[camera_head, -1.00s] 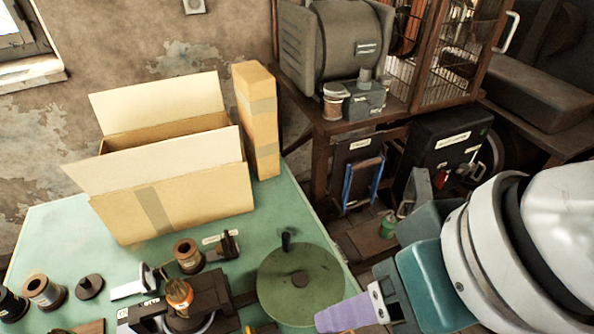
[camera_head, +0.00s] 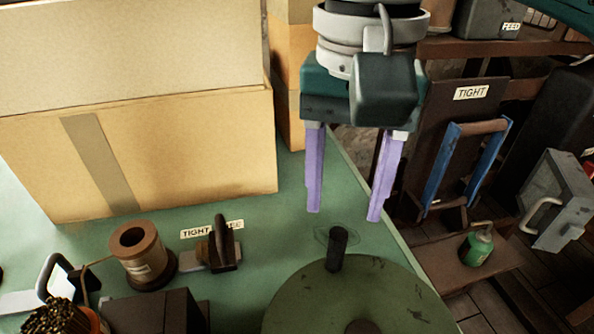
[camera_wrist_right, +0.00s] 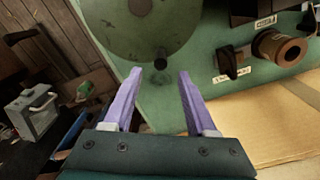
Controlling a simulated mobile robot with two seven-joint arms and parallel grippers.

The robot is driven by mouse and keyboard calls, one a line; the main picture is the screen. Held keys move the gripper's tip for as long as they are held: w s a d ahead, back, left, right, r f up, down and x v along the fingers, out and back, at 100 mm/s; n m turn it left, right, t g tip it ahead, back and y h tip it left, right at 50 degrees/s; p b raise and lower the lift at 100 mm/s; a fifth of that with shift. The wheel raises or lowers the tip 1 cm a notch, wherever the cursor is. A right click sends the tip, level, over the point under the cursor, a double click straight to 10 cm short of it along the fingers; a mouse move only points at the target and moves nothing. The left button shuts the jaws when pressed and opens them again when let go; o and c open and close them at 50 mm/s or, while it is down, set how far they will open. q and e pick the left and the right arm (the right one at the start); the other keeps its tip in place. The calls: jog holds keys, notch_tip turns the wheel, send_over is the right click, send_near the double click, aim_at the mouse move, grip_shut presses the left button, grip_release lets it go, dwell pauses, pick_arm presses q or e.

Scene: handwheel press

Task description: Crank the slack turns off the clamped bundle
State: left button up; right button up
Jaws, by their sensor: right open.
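The green handwheel (camera_head: 300,300) lies flat at the front of the green table, with a dark upright crank knob (camera_head: 337,250) near its far rim. My right gripper (camera_head: 343,215) is open and empty, fingers pointing down, above and behind the knob. In the right wrist view the wheel (camera_wrist_right: 135,30) and knob (camera_wrist_right: 160,60) lie ahead, the knob between the lines of the open fingers (camera_wrist_right: 158,72). The bundle (camera_head: 50,318), dark strands in an orange band, shows at the lower left; its clamp is mostly cut off. My left gripper is not in view.
A large cardboard box (camera_head: 190,150) stands behind on the left. A copper spool (camera_head: 138,250) and a small lever latch (camera_head: 222,248) by a TIGHT label sit left of the wheel. Right of the table edge are a blue-handled frame (camera_head: 465,165) and a green oil can (camera_head: 477,247).

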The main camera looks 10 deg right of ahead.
aim_at(339, 234)
notch_tip(339, 234, down, 9)
jog(key=shift+r+b, duration=0.15)
jog(key=shift+b, duration=0.45)
grip_shut()
jog(key=shift+r, duration=0.1)
dwell(1.0)
